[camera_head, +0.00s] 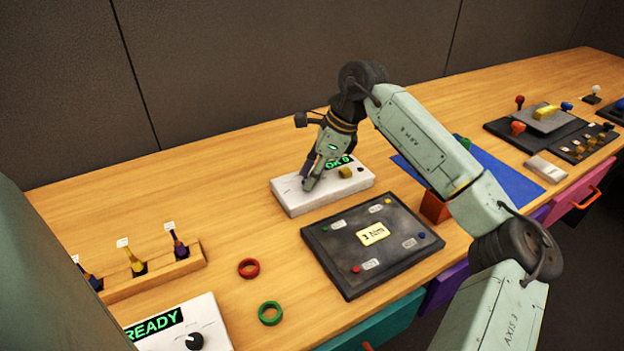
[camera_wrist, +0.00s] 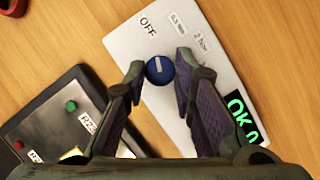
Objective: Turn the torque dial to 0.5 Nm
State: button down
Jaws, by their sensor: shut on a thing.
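The torque dial (camera_wrist: 160,70) is a small blue round knob with a white pointer line, on a white panel (camera_wrist: 222,70). In the wrist view the panel has labels OFF (camera_wrist: 148,26), 0.5 Nm (camera_wrist: 179,22) and 2 Nm (camera_wrist: 202,44). The pointer line runs up the picture, roughly toward OFF; its exact setting is hard to tell. My gripper (camera_wrist: 160,64) is shut on the dial, with one finger on either side. In the head view my gripper (camera_head: 309,184) reaches down to the panel (camera_head: 300,200) and hides the dial. A green display (camera_wrist: 240,112) partly reads OK 0.
A dark board (camera_head: 330,270) with a yellow 3 Nm plate (camera_head: 374,233) lies just in front of the panel. Red (camera_head: 249,268) and green (camera_head: 270,313) rings lie left of it. A wooden rack (camera_head: 150,279) holds screwdrivers. Bare table lies left of the panel.

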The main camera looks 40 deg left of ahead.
jog(key=m+b, duration=0.1)
jog(key=m+t+b, duration=0.1)
jog(key=m+b, duration=0.1)
jog(key=shift+d+f+y, duration=0.1)
jog(key=shift+f+y, duration=0.1)
jog(key=shift+y, duration=0.1)
jog(key=shift+s+r+m+t+b, duration=0.15)
jog(key=shift+m+t+b, duration=0.35)
jog(key=shift+m+b, duration=0.7)
jog(key=c, duration=1.3)
grip_release()
jog(key=shift+c, duration=0.2)
jog(key=shift+r, duration=0.1)
jog(key=v, duration=1.2)
jog(key=shift+d, duration=0.15)
